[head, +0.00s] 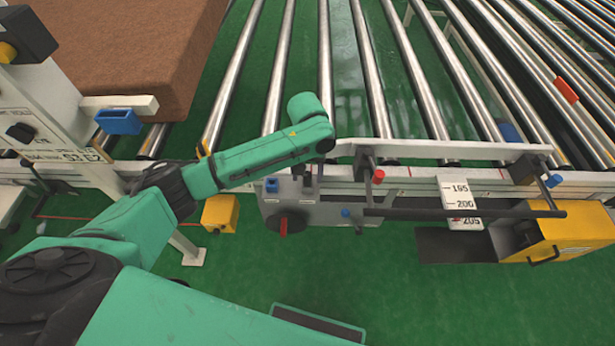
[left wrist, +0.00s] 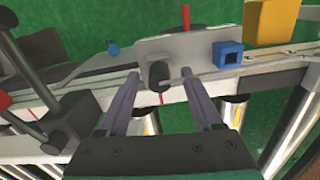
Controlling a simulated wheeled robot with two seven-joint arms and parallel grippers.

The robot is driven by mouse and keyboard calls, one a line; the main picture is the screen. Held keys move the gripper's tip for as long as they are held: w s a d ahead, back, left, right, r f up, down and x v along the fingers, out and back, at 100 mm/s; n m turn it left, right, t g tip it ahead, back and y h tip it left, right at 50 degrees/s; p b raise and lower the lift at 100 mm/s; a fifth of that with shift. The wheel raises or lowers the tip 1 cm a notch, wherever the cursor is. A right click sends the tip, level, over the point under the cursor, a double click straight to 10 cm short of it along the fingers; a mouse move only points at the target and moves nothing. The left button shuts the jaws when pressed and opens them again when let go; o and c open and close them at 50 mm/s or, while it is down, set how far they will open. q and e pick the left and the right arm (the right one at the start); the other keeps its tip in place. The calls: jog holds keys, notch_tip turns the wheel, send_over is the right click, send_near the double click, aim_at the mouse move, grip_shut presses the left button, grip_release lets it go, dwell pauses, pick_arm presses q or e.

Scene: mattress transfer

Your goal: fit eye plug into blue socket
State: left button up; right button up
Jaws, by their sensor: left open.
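The blue socket (head: 271,185) is a small blue block with a square dark opening, at the left end of a grey plate (head: 330,212) on the conveyor's near side. It also shows in the left wrist view (left wrist: 227,53), right of the fingers. A dark, round-ended peg (left wrist: 158,75), possibly the eye plug, stands by the plate. My left gripper (head: 308,172) points down just right of the socket, largely hidden by its wrist. In the left wrist view its two fingers (left wrist: 160,88) are apart, with the peg between and slightly beyond their tips. My right gripper is not seen.
A brown mattress (head: 130,45) lies on the rollers at upper left. Yellow boxes (head: 220,213) (head: 575,240) flank the plate. Another blue block (head: 118,121) is at left.

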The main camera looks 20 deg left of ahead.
pick_arm(q)
jog(key=shift+f, duration=0.55)
grip_shut()
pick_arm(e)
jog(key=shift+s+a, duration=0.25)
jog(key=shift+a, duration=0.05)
pick_arm(q)
jog(key=shift+r, duration=0.25)
notch_tip(320, 180, up, 11)
notch_tip(320, 180, up, 8)
jog(key=p, duration=0.2)
send_over(308, 175)
jog(key=s+a+f+m+p, duration=0.2)
jog(key=a+f+m+p, duration=0.2)
jog(key=a+f+m, duration=0.5)
jog(key=shift+s+a+f+m, duration=0.25)
jog(key=shift+a+f+m, duration=0.15)
jog(key=shift+f+m, duration=0.5)
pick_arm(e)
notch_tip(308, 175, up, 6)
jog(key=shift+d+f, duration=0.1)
